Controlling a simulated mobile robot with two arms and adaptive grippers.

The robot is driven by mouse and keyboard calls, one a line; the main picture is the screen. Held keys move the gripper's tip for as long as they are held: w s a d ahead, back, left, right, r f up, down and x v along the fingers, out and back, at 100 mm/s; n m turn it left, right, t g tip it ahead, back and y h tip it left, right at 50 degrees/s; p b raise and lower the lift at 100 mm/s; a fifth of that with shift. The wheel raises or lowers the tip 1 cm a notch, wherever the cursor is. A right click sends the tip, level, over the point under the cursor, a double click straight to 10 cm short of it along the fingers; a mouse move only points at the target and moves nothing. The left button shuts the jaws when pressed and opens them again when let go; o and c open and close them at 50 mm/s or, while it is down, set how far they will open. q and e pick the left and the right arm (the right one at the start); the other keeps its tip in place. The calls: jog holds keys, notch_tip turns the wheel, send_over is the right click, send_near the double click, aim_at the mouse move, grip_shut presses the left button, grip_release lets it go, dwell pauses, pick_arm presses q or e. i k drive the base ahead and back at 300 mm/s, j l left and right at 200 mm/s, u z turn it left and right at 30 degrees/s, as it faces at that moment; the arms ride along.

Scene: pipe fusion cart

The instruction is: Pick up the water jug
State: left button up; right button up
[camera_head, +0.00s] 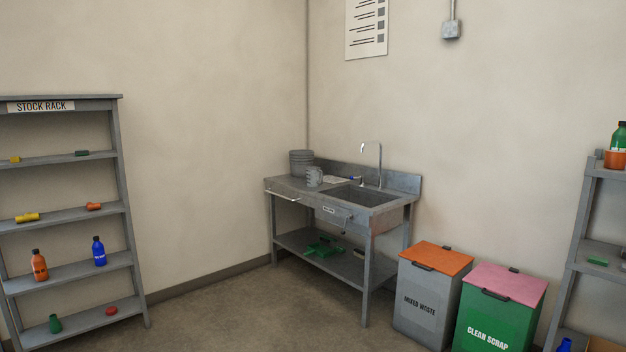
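Neither of my grippers is in view.
Two lidded bins, mixed waste (418,312) and clean scrap (484,325), stand right of the table. A stock rack (62,217) is at left, another rack (579,222) at right. Floor between is clear.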

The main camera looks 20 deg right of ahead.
aim_at(312, 173)
jog(key=i+z, duration=0.3)
jog(key=i, duration=4.5)
jog(key=i+j+z, duration=0.1)
jog(key=i+z, duration=0.3)
jog(key=i+j+z, duration=0.35)
jog(key=i, duration=0.15)
jog(key=i+j+z, duration=0.25)
jog(key=i+z, duration=0.15)
